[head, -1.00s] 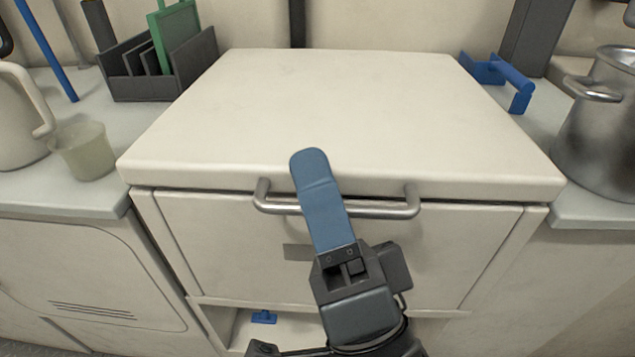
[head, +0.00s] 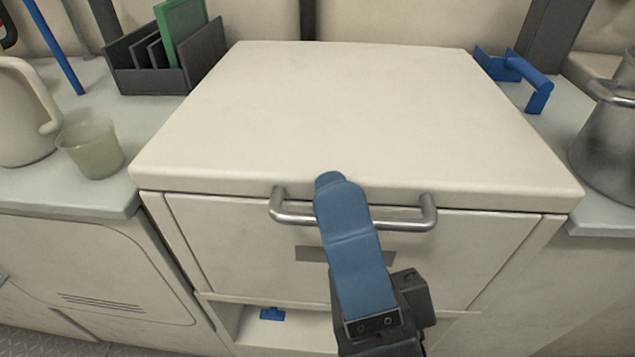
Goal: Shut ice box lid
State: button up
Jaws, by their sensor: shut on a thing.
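The ice box lid (head: 340,110) is a broad cream slab lying flat on top of the cream ice box (head: 225,235), with a thin dark seam under its front edge. A metal bar handle (head: 408,218) runs across the front just below the lid's edge. My gripper (head: 330,182) is in front of the box with its blue finger pointing up across the handle. Its tip is at the lid's front edge. The gripper looks shut around the handle, though the finger hides the contact and the second finger.
On the left counter stand a translucent cup (head: 92,148), a white jug (head: 22,115) and a dark rack (head: 150,75) with a green board. On the right are a blue bracket (head: 520,72) and a metal pot (head: 605,135). An open shelf below holds a small blue item (head: 272,314).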

jog(key=shift+f, duration=0.6)
jog(key=shift+w+f, duration=0.1)
jog(key=shift+f, duration=0.05)
jog(key=shift+c, duration=1.1)
jog(key=shift+o, duration=1.1)
jog(key=shift+d+f+b, duration=0.3)
jog(key=shift+f+b, duration=0.35)
jog(key=shift+b, duration=0.05)
jog(key=shift+s+d+f+b, duration=0.15)
jog(key=shift+d+f+b, duration=0.05)
jog(key=shift+f+b, duration=0.25)
jog(key=shift+s+d+f+b, duration=0.1)
jog(key=shift+d+f+b, duration=0.15)
jog(key=shift+f, duration=0.2)
jog(key=shift+d+f, duration=0.15)
jog(key=shift+f, duration=0.1)
jog(key=shift+c, duration=1)
jog(key=shift+s+d+f+b, duration=0.2)
jog(key=shift+s+d+b, duration=0.05)
jog(key=shift+d+b, duration=0.15)
jog(key=c, duration=0.8)
jog(key=shift+s+d+f, duration=0.25)
jog(key=shift+f, duration=0.45)
jog(key=shift+s+d+f, duration=0.2)
jog(key=shift+d+f, duration=0.05)
jog(key=shift+f, duration=0.4)
